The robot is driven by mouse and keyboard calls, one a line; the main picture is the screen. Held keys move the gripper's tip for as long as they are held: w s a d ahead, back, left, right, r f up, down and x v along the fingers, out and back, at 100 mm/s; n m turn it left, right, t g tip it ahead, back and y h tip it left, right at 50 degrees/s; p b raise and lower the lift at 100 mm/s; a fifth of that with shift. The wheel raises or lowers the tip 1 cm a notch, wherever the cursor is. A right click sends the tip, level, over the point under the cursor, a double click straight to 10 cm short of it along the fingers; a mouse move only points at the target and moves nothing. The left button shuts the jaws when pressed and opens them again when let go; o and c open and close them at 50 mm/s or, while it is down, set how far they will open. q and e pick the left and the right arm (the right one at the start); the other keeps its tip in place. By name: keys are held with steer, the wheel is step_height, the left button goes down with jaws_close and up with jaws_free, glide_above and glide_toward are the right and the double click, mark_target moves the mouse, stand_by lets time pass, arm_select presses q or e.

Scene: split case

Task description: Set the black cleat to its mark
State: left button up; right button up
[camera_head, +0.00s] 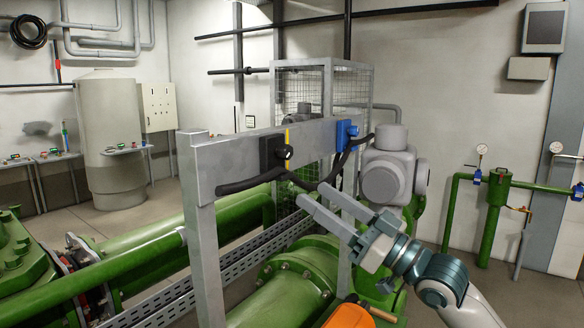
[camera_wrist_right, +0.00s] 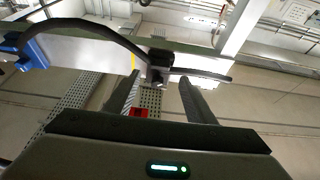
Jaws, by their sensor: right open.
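The black cleat (camera_head: 270,153), a block with a round knob, sits on the face of a grey beam (camera_head: 225,155). A yellow mark (camera_head: 288,136) is a thin upright stripe on the beam, just right of the cleat. In the wrist view the cleat (camera_wrist_right: 160,66) shows beyond my fingertips, roughly between them, with the yellow mark (camera_wrist_right: 133,62) to its left. My right gripper (camera_head: 312,194) is open and empty, below and right of the cleat, apart from it. My left gripper is in neither view.
A blue cleat (camera_head: 346,133) sits farther right on the beam. A black hose (camera_head: 325,186) sags between the cleats, close to my right fingers; its free end sticks out left. Green pipes (camera_head: 290,290) lie below. A wire cage (camera_head: 300,90) stands behind the beam.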

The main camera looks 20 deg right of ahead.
mark_target(292, 177)
steer(key=p+x, duration=0.2)
steer(key=x, duration=0.4)
steer(key=shift+r, duration=0.1)
steer(key=shift+p+x, duration=0.55)
steer(key=shift+x, duration=0.2)
steer(key=shift+c, duration=0.3)
jaws_close()
steer(key=shift+w+d+f+b, duration=0.3)
steer(key=shift+w+d+b, duration=0.1)
steer(key=shift+b, duration=0.15)
steer(key=w+d+b, duration=0.1)
steer(key=d, duration=0.1)
steer(key=w+d+b, duration=0.2)
steer(key=shift+w+d+r, duration=0.15)
steer(key=shift+w+d, duration=0.05)
